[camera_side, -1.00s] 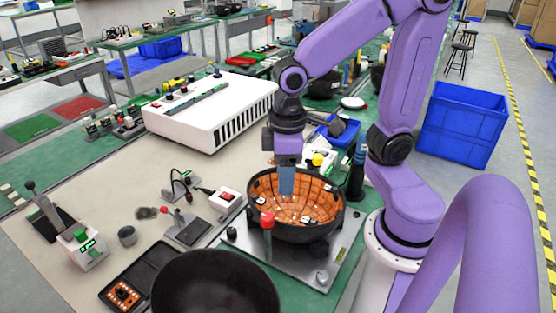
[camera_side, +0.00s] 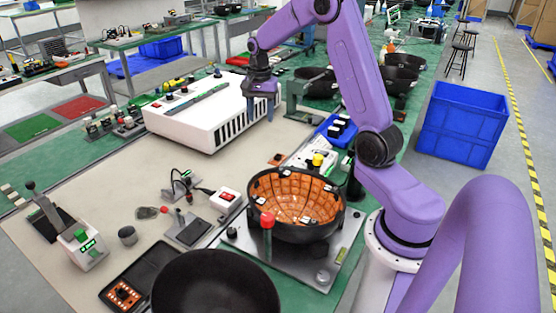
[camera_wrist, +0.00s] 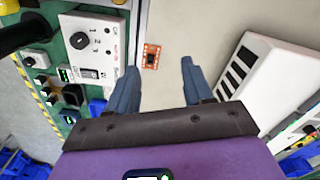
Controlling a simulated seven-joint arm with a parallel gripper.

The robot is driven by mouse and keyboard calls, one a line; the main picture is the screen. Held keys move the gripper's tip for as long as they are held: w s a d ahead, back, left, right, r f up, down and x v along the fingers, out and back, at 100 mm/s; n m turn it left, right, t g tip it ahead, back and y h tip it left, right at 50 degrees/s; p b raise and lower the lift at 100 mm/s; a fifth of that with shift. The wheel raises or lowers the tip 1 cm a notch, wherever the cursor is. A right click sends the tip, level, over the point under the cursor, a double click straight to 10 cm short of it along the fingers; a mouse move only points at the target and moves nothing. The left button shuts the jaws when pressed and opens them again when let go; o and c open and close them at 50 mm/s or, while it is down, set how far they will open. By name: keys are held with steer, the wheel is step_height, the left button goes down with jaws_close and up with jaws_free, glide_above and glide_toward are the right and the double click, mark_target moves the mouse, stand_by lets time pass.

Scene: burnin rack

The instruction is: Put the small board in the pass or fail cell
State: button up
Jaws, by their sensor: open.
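A small orange board (camera_wrist: 151,57) with dark parts lies flat on the pale mat in the wrist view, ahead of and between my fingertips. An orange-brown patch (camera_side: 277,159) right of the white box in the side view looks like the same board. My gripper (camera_side: 263,112) is open and empty, raised beside the white box's right end; its two blue-grey fingers (camera_wrist: 158,68) are wide apart in the wrist view. A black compartmented tray (camera_side: 151,262) at the front left holds another orange piece (camera_side: 124,293). I cannot tell which place is the pass or fail cell.
The white vented box (camera_side: 210,108) stands left of my gripper. A black bowl with an orange lining (camera_side: 295,200) sits on a metal plate, nearer the camera. A control panel with a dial (camera_wrist: 85,42) flanks the board. Green (camera_side: 32,127) and red (camera_side: 80,106) panels are far left.

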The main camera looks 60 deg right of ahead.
steer(key=d+f+m, duration=0.2)
steer(key=d+m, duration=0.2)
steer(key=d, duration=0.5)
glide_above(278, 158)
steer(key=w+d, duration=0.1)
steer(key=d, duration=0.1)
steer(key=f, duration=1.1)
steer(key=shift+a+f, duration=0.2)
steer(key=shift+f, duration=0.2)
steer(key=shift+s+a+f, duration=0.1)
steer(key=shift+a+f, duration=0.05)
steer(key=shift+f, duration=1.25)
steer(key=shift+a+f, duration=0.1)
steer(key=shift+f, duration=1.25)
jaws_close()
